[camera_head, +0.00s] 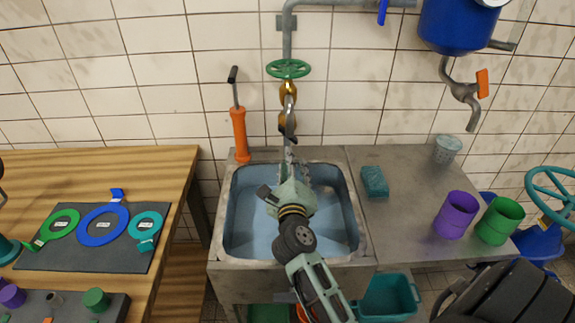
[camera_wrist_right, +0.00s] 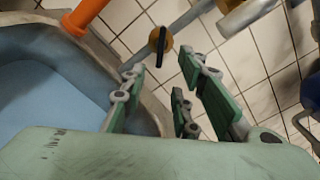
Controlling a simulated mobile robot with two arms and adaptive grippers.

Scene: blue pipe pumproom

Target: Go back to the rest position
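My right gripper (camera_head: 292,168) is over the sink (camera_head: 232,226), its fingers pointing toward the tap (camera_head: 288,118) on the back wall. In the right wrist view the fingers of my right gripper (camera_wrist_right: 163,78) stand apart with nothing between them. Beyond the fingers there are wall tiles, the sink rim and a dark lever (camera_wrist_right: 161,46). In the head view the arm hides part of the sink basin. My left gripper is in neither view.
A green valve wheel (camera_head: 288,69) and an orange pump (camera_head: 240,134) are behind the sink. The right counter holds a teal sponge (camera_head: 374,181), a purple cup (camera_head: 456,215) and a green cup (camera_head: 499,221). A wooden table (camera_head: 150,172) with coloured rings is left.

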